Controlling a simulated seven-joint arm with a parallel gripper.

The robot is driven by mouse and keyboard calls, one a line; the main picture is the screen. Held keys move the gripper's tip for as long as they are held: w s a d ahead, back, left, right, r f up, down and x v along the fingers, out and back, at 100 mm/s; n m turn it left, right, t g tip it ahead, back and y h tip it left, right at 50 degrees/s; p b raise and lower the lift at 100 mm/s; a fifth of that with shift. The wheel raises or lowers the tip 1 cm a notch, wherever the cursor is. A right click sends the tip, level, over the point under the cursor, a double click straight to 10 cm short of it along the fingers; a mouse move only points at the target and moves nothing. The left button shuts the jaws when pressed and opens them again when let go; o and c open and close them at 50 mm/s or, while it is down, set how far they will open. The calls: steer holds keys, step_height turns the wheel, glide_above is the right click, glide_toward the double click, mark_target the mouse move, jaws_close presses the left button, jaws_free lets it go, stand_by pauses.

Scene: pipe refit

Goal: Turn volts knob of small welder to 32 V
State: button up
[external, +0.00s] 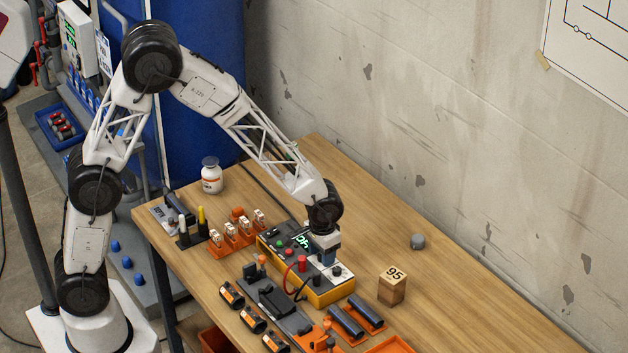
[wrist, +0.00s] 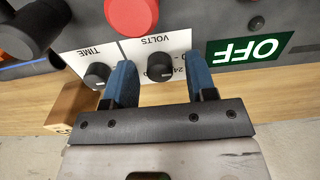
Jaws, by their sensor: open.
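The small welder (external: 345,289) is a yellow box with a dark top panel on the bench. Its black volts knob (wrist: 160,67) sits on a white plate marked VOLTS, upside down in the wrist view. My gripper (wrist: 160,62) is open, with one blue finger on each side of the volts knob. I cannot tell whether the fingers touch it. In the external view my gripper (external: 327,258) points down over the welder's panel and hides the volts knob. The scale is partly covered by a finger; a 24 shows, but the knob's setting is not readable.
The black time knob (wrist: 97,75) is close beside the left finger. A wooden block marked 95 (external: 393,285) stands right of the welder. Dark cylinders (external: 345,322) lie in front; bench to the right is mostly clear.

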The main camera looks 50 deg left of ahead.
steer(key=c, duration=0.9)
steer(key=shift+m, duration=0.3)
steer(key=m, duration=0.8)
steer(key=shift+m, duration=0.3)
steer(key=m, duration=0.4)
steer(key=shift+m, duration=0.3)
steer(key=shift+r+m, duration=0.1)
steer(key=shift+m, duration=1.9)
